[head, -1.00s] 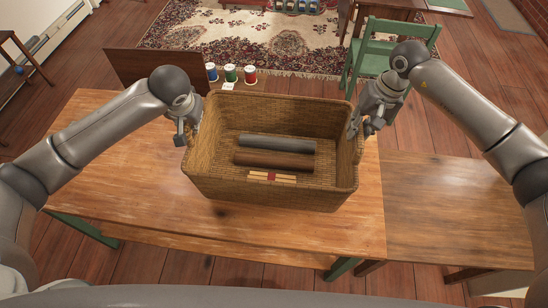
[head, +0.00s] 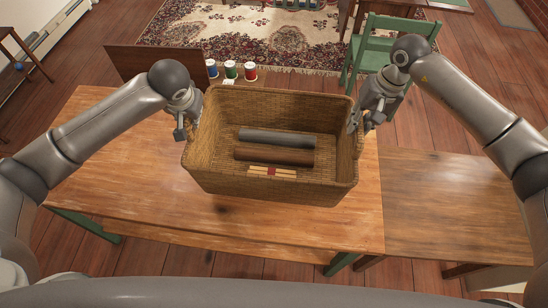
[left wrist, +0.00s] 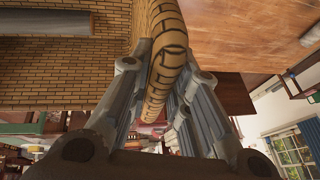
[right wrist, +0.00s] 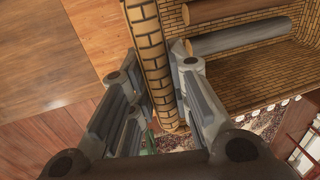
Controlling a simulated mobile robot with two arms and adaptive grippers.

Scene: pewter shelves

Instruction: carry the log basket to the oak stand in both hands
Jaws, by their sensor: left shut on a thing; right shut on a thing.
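The log basket (head: 270,190) is brown wicker, upright, over the wooden table in the head view. It holds a grey log (head: 277,138), a brown log (head: 274,155) and a light bundle with a red band (head: 272,171). My left gripper (head: 186,131) is shut on the basket's left side, with a rounded woven handle between its fingers in the left wrist view (left wrist: 166,65). My right gripper (head: 359,124) is shut on the right side, likewise in the right wrist view (right wrist: 151,75). Whether the basket touches the table is hard to tell. No surface is clearly identifiable as the oak stand.
The wooden table (head: 120,180) has green legs. A browner wooden surface (head: 455,205) adjoins it on the right and is bare. Behind are several spools, including a red one (head: 250,72), a green chair (head: 390,45) and a patterned rug (head: 290,40).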

